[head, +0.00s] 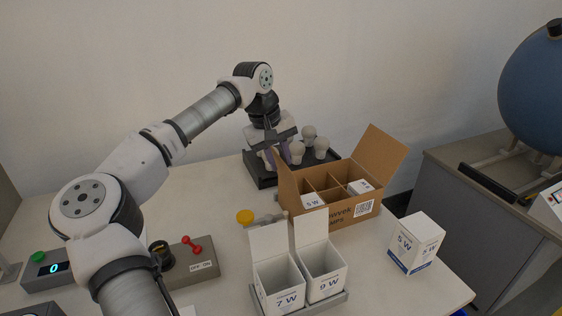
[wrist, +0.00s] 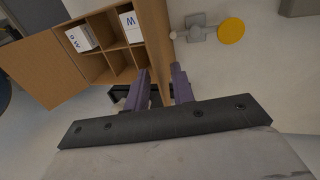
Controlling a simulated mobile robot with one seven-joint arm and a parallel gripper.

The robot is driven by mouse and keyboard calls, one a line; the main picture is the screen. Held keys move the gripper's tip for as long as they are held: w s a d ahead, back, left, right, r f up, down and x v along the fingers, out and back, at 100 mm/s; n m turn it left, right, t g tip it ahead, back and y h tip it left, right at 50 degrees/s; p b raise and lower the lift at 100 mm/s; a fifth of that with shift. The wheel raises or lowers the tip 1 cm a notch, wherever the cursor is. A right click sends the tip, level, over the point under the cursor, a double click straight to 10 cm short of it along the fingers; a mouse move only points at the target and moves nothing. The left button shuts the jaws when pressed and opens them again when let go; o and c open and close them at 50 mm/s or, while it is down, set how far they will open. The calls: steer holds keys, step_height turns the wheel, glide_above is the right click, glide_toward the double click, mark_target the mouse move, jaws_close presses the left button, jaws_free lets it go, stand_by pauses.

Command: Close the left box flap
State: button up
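The cardboard box (head: 338,213) stands open on the table, with a divider inside. Its left flap (head: 287,187) stands roughly upright on the left side; its right flap (head: 383,154) leans outward. My gripper (head: 272,155) is over the far end of the left flap. In the wrist view, my gripper (wrist: 162,88) has its purple fingers apart, one on each side of the left flap (wrist: 157,50), with gaps visible. Whether either finger touches the flap is hard to tell. The right flap (wrist: 38,68) also shows there.
White cartons sit in the box compartments. A black tray (head: 262,180) with grey bulbs is behind the box. Open 7 W (head: 277,284) and 9 W (head: 324,281) cartons stand in front; a 5 W carton (head: 414,243) stands right.

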steer(key=shift+x, duration=0.95)
steer(key=shift+c, duration=0.3)
jaws_close()
stand_by(0.5)
